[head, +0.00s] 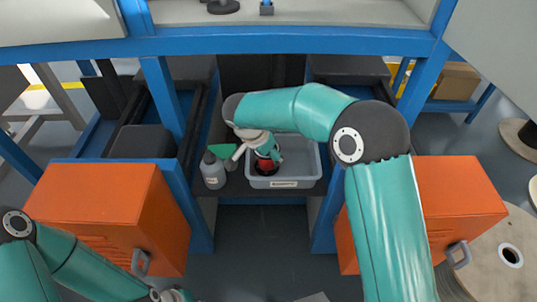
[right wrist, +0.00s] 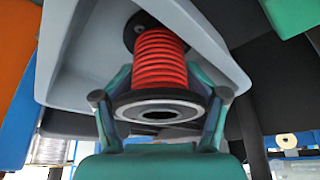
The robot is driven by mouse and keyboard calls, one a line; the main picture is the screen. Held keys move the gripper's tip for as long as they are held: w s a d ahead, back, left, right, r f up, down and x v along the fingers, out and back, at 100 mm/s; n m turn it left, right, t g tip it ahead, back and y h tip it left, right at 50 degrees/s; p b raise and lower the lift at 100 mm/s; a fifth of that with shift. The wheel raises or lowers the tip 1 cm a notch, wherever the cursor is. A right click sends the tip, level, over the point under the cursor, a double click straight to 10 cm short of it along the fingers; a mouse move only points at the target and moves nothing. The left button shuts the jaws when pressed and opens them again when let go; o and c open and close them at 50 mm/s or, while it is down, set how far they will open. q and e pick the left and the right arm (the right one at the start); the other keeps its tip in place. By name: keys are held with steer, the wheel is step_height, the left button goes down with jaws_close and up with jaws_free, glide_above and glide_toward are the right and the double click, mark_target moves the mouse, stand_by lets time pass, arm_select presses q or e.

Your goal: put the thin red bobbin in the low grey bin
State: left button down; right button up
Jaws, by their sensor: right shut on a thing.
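The red bobbin, with red windings (right wrist: 160,62) between dark flanges, is held between the fingers of my right gripper (right wrist: 160,100). The fingers grip it near the grey-rimmed flange closest to the wrist camera. In the head view the red bobbin (head: 265,166) shows small and partly hidden under my right gripper (head: 266,157), inside the outline of the low grey bin (head: 298,183). The bin's wall (right wrist: 80,75) also shows behind the bobbin in the right wrist view. I cannot tell whether the bobbin touches the bin floor. My left arm is at bottom left, its fingers out of frame.
Blue frame posts flank the bin's shelf. Orange cabinets stand at left (head: 110,215) and right (head: 455,205). The right part of the bin looks empty.

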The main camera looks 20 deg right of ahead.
steer(key=shift+f, duration=0.1)
steer(key=o, duration=1)
steer(key=shift+r, duration=0.25)
steer(key=p+v, duration=0.4)
steer(key=v, duration=0.7)
steer(key=shift+a+r, duration=0.2)
steer(key=shift+r, duration=0.15)
